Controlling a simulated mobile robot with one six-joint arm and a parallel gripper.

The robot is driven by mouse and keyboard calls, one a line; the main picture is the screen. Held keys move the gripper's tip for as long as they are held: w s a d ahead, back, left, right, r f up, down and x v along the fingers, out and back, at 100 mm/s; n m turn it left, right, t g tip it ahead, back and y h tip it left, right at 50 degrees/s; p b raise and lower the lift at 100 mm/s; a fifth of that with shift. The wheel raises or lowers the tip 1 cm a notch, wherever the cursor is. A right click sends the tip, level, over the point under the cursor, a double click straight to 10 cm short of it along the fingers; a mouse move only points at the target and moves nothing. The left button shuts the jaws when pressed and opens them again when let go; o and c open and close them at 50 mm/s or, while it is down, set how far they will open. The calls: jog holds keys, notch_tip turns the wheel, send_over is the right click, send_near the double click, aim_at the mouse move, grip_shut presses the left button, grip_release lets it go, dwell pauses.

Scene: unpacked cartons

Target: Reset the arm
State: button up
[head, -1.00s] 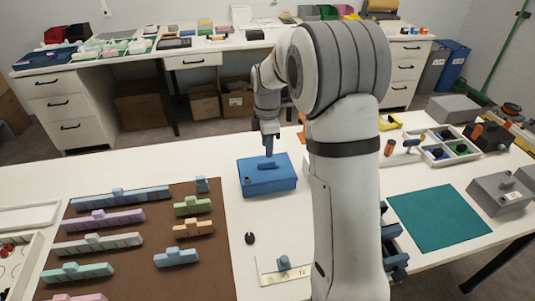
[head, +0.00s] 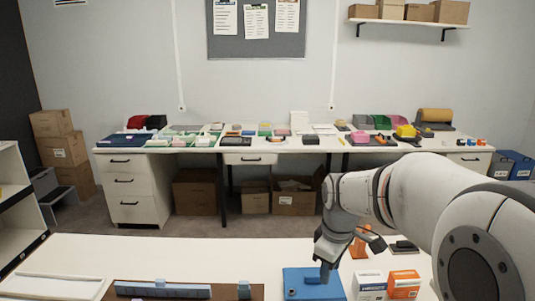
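My arm enters the head view from the right and bends down to my gripper (head: 325,274) near the bottom edge. The gripper points down over the blue box (head: 303,285) on the near table. Its fingers are small and partly hidden by the wrist, so I cannot tell whether they are open or shut, or whether they touch the box.
Beside the blue box stand a white-and-blue carton (head: 370,285) and an orange carton (head: 404,284). A brown mat (head: 125,292) with blocks lies at the lower left. The back desk (head: 220,148) is crowded with small items. The air above the near table's left side is clear.

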jog(key=s+m+t+p, duration=0.1)
jog(key=s+m, duration=0.9)
jog(key=s, duration=0.6)
jog(key=shift+d+r, duration=0.2)
jog(key=shift+r, duration=0.1)
